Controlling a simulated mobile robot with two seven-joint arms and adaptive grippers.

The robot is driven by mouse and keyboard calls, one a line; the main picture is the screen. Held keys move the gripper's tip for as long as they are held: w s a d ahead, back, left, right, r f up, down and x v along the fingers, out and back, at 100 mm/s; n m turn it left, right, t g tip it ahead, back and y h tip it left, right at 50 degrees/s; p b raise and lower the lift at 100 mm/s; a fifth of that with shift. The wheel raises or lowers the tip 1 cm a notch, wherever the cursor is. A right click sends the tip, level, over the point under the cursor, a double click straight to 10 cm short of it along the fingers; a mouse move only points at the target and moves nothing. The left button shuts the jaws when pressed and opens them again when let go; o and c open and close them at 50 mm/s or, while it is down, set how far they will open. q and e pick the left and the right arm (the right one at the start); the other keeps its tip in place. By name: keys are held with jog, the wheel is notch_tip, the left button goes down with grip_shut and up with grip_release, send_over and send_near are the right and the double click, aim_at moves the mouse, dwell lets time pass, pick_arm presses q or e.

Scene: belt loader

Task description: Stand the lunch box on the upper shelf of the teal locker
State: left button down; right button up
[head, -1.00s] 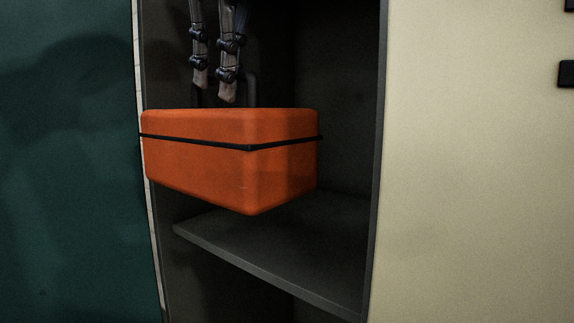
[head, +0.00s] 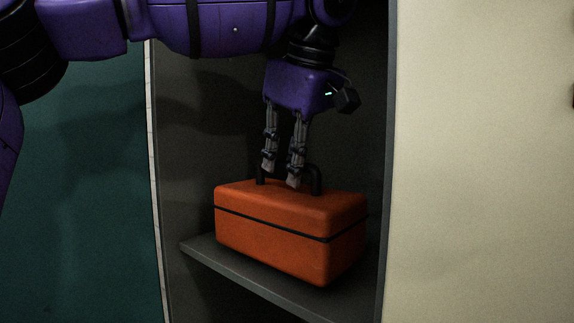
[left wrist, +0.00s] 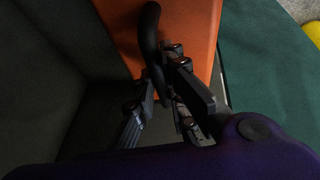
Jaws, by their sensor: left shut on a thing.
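The orange lunch box (head: 275,230), with a black band around it and a black handle (head: 316,180) on top, is upright inside the open locker bay, over the shelf (head: 215,258). Its underside is at or just above the shelf; I cannot tell whether they touch. My left gripper (head: 281,175) reaches down from above and is shut on the handle. In the left wrist view, the fingers (left wrist: 165,105) are at the black handle, with the box top (left wrist: 185,30) beyond. My right gripper is not in view.
A teal panel (head: 100,160) stands left of the bay and a cream panel (head: 480,160) right of it. The bay's dark side wall (head: 372,130) is close to the box's right. A strip of shelf is bare at the front. A yellow thing (left wrist: 314,33) shows at the wrist view's edge.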

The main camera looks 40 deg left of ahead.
pick_arm(q)
jog(key=shift+s+f, duration=0.1)
jog(key=shift+f, duration=0.4)
jog(key=shift+f, duration=0.15)
jog(key=c, duration=1.8)
grip_release()
jog(key=v, duration=0.7)
jog(key=shift+r, duration=0.4)
